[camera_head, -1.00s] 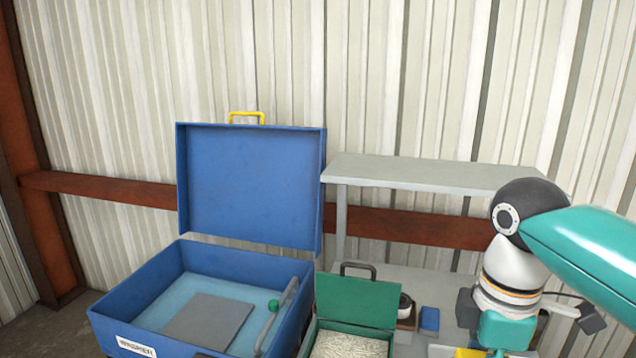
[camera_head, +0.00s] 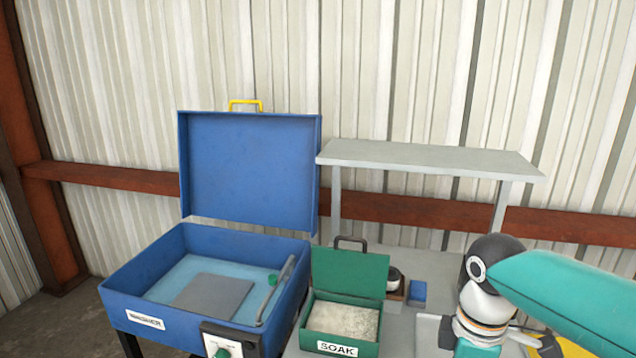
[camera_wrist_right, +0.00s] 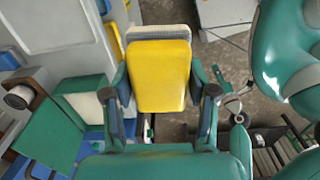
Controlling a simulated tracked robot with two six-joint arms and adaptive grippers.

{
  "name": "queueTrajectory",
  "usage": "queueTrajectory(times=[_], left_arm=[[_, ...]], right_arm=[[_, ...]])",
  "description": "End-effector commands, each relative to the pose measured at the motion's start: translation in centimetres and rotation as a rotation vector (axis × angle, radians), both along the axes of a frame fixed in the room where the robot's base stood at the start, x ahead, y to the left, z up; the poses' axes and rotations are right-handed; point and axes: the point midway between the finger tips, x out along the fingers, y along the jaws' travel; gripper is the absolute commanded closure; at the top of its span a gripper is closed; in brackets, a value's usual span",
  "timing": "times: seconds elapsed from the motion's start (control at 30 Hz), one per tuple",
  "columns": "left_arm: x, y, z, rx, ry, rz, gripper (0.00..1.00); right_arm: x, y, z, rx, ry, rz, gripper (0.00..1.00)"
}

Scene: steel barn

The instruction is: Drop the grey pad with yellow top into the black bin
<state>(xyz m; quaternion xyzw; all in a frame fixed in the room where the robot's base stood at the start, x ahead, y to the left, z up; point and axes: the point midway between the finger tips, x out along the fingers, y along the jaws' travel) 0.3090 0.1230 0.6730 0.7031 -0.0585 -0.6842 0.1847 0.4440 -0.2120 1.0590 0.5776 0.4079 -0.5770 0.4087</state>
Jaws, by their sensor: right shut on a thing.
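The grey pad with yellow top (camera_wrist_right: 160,72) is held between the fingers of my right gripper (camera_wrist_right: 158,88) in the right wrist view. Its yellow face is toward the camera and a light grey edge shows at its far end. I cannot make out the black bin for certain in either view. My left gripper is in neither view.
An open blue washer (camera_head: 124,306) stands at the left with a grey plate inside. Right of it is an open green soak box (camera_head: 350,269). A grey shelf (camera_head: 430,157) stands behind. Bare floor (camera_wrist_right: 225,75) shows beyond the pad in the wrist view.

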Motion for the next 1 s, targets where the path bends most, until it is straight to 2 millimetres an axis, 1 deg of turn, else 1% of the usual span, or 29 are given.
queueTrajectory(times=[0.03, 0.17, 0.2, 0.27, 0.3, 0.4, 0.5, 0.6, 0.73, 0.87, 1.0], left_arm=[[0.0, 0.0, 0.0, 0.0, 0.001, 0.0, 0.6], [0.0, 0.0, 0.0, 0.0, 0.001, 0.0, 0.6], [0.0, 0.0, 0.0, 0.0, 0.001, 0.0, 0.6], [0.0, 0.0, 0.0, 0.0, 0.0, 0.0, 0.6], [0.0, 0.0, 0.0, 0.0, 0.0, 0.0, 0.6], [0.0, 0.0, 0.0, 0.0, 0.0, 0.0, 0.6], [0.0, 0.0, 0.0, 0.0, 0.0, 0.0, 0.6], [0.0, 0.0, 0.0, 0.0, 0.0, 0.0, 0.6], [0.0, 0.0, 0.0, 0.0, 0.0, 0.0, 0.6], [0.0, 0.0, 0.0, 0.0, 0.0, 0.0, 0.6], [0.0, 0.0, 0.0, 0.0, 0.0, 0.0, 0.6]], right_arm=[[0.4, -0.1, -1.6, -0.001, 0.009, -0.028, 0.82], [2.0, -0.3, -6.6, -0.003, 0.013, -0.181, 0.82], [2.5, -0.2, -8.4, -0.003, 0.013, -0.249, 0.82], [3.3, -0.1, -11.0, -0.003, 0.014, -0.365, 0.82], [3.9, -0.1, -12.6, -0.003, 0.013, -0.446, 0.82], [5.3, 0.4, -15.6, -0.002, 0.007, -0.649, 0.82], [6.8, 1.0, -17.0, 0.001, 0.001, -0.836, 0.82], [8.1, 1.5, -17.3, 0.002, -0.001, -1.001, 0.82], [9.2, 1.7, -17.3, 0.002, -0.001, -1.15, 0.82], [8.9, 1.7, -17.9, -0.001, 0.0, -1.22, 0.82], [7.3, 1.6, -20.0, -0.006, 0.001, -1.235, 0.82]])
